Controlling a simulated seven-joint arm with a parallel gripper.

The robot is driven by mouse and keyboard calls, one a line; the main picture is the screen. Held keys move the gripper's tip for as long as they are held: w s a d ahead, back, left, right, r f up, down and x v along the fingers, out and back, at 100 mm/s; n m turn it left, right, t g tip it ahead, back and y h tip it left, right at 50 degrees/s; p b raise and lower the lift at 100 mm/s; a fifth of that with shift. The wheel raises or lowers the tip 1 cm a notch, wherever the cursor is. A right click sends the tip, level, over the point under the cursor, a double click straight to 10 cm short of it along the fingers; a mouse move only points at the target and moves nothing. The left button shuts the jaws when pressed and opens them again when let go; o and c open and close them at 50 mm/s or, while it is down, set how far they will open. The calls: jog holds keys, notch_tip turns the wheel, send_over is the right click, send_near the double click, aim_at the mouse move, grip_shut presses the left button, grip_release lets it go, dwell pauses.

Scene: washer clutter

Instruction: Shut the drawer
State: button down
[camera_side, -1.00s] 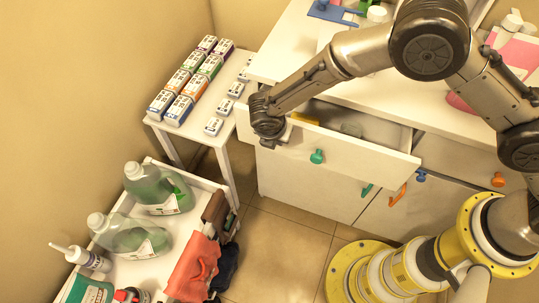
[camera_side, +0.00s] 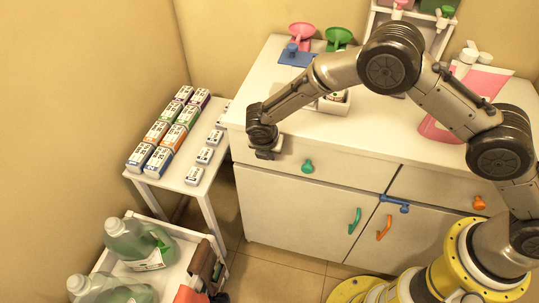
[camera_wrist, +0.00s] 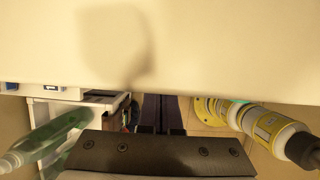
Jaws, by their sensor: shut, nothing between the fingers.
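The white drawer (camera_side: 345,174) with the green round knob (camera_side: 307,166) is in the cabinet's upper left. It looks shut, its front about flush with the cabinet and no opening showing above it. My gripper (camera_side: 268,153) is at the left end of the drawer front, close to its upper edge. It is shut and empty. I cannot tell whether it touches the front. In the wrist view, a pale flat surface, apparently the drawer front (camera_wrist: 220,50), fills the top, with a shadow on it. The dark fingers of my gripper (camera_wrist: 160,112) sit together just below it.
The cabinet top (camera_side: 275,95) holds funnels, a small box and a pink bottle. A side table (camera_side: 210,135) with several small boxes stands left. A cart with green bottles (camera_side: 140,243) is at lower left. A second drawer with an orange knob (camera_side: 479,203) is right.

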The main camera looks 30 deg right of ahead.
jog(key=shift+w+d, duration=0.2)
